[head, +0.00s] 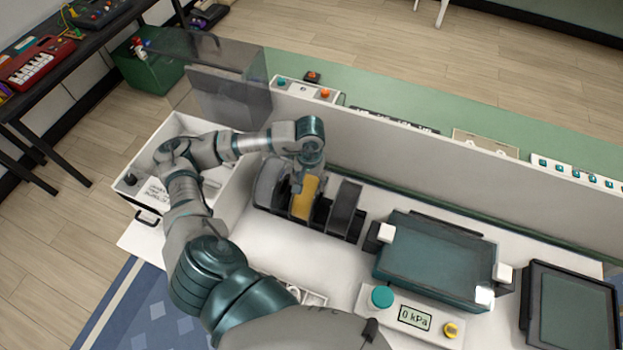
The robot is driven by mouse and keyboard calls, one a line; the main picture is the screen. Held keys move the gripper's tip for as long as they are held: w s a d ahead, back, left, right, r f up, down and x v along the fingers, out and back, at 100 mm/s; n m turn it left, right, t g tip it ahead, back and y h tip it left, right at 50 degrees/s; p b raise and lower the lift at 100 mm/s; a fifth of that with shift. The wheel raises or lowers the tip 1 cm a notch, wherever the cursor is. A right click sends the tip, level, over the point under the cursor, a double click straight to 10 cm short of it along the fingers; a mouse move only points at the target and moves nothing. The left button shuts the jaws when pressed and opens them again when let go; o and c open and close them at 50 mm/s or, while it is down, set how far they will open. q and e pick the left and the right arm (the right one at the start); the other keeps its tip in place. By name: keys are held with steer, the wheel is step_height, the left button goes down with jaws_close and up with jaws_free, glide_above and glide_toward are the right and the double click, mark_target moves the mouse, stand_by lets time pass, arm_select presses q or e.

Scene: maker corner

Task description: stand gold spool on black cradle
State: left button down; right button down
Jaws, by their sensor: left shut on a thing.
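The gold spool (305,197) is upright at the black cradle (318,222), in the middle of the head view. My left gripper (308,178) comes down from above and is shut on the gold spool. The gripper's fingers and wrist hide part of the spool's upper side. A grey spool (268,184) stands on the left of the gold one, and a dark spool (346,203) stands on the right, both at the cradle. I cannot tell whether the gold spool's underside touches the cradle. My right gripper is not in view.
A teal press-like box (435,262) with white corner blocks stands on the right. In front of it is a gauge panel (415,318) reading 0 kPa. A white tray (150,190) lies on the left. A low grey wall (420,165) runs behind the cradle.

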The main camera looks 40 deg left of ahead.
arm_select(q)
steer(key=shift+a+f, duration=0.1)
steer(key=shift+a, duration=0.45)
steer(key=shift+d, duration=0.5)
steer(key=shift+f+b, duration=0.15)
steer(key=shift+b, duration=0.25)
steer(key=shift+a+f, duration=0.25)
steer(key=shift+a, duration=0.15)
steer(key=shift+d, duration=0.25)
steer(key=shift+c, duration=0.4)
jaws_free()
steer(key=shift+d+r, duration=0.1)
